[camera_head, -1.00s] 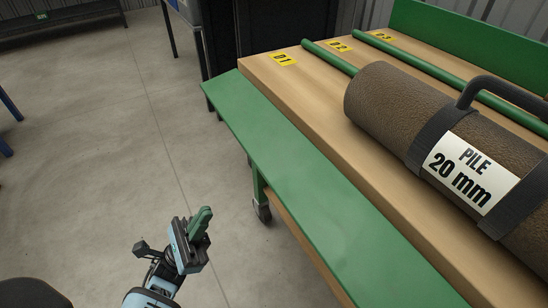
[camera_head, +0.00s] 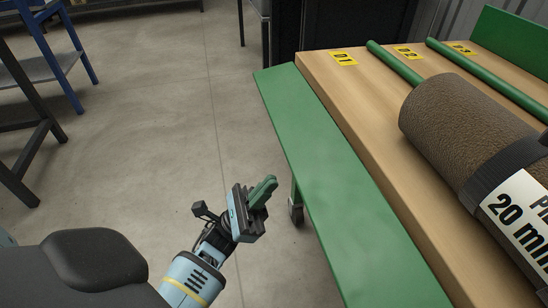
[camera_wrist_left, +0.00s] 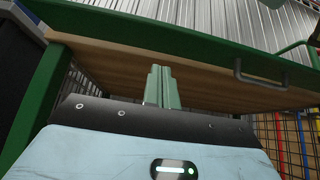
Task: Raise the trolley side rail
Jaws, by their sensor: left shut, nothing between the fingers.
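The green side rail (camera_head: 335,185) of the trolley is a long flat panel. It lies folded out along the left edge of the wooden deck (camera_head: 375,130), below the deck's top. My left gripper (camera_head: 266,190) is shut and empty, beside the rail's outer edge and apart from it in the picture. In the left wrist view its closed green fingers (camera_wrist_left: 161,80) point towards a wooden surface (camera_wrist_left: 195,75) with green edging. A grey handle (camera_wrist_left: 262,78) shows at the right there; I cannot tell what it is fixed to. My right gripper is not in view.
A brown roll (camera_head: 462,125) with a dark strap and a "20 mm" label lies on the deck. Green bars (camera_head: 395,63) and yellow tags (camera_head: 343,58) are beyond it. A caster (camera_head: 296,210) stands under the trolley. Concrete floor (camera_head: 150,130) is clear left of it.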

